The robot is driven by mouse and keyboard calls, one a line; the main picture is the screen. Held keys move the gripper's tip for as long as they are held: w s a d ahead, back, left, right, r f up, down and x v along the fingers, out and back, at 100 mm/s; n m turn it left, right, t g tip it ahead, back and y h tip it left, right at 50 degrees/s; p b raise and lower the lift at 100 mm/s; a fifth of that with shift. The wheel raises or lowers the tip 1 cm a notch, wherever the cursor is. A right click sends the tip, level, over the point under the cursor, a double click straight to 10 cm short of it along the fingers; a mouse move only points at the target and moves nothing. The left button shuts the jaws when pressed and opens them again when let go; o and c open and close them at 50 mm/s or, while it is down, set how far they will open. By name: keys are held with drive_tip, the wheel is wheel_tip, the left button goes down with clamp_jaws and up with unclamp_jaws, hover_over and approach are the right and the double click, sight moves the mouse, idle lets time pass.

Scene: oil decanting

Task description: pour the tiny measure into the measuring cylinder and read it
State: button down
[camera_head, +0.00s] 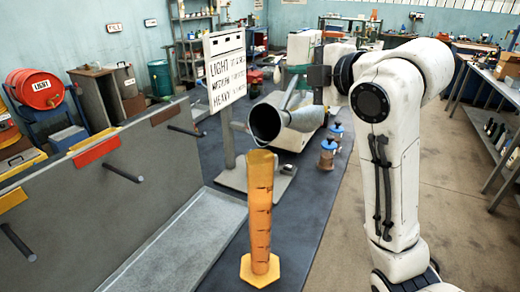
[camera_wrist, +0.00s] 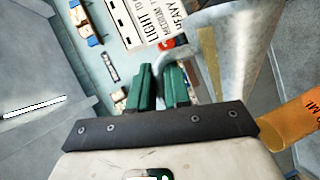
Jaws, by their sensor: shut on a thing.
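The measuring cylinder (camera_head: 260,210) is tall, amber and marked with dark graduations. It stands upright on a yellow six-sided foot. Its upper part shows at the right of the wrist view (camera_wrist: 290,127). The tiny measure (camera_head: 267,121) is a grey metal vessel, tilted, with its dark round mouth just above the cylinder's top. Its side fills the upper right of the wrist view (camera_wrist: 232,55). My gripper (camera_head: 301,72) is shut on the measure's handle; its green fingers (camera_wrist: 158,80) flank the handle in the wrist view. No stream is visible, and I cannot tell the liquid level.
A sign board (camera_head: 226,70) reading LIGHT, MEDIUM and HEAVY stands behind the measure. A grey panel with pegs (camera_head: 120,175) runs along the left. A workbench (camera_head: 490,80) lines the right; floor between is clear.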

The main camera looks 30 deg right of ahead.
sight(304, 97)
drive_tip(key=shift+w+d+f+m+g, duration=0.3)
drive_tip(key=shift+d+f+m, duration=0.4)
drive_tip(key=shift+f, duration=0.15)
drive_tip(key=shift+a+f, duration=0.1)
drive_tip(key=shift+f, duration=0.1)
drive_tip(key=shift+w+d+f+m+y+p, duration=0.15)
drive_tip(key=shift+d+f+m+y+p, duration=0.15)
drive_tip(key=shift+f+y, duration=0.25)
drive_tip(key=w+d+f+m+g+y+p, duration=0.2)
drive_tip(key=f+m+y, duration=0.3)
drive_tip(key=f, duration=1.1)
drive_tip(key=d+m+g+p, duration=0.1)
drive_tip(key=m, duration=0.2)
drive_tip(key=shift+d+p, duration=0.2)
drive_tip(key=shift+p, duration=0.1)
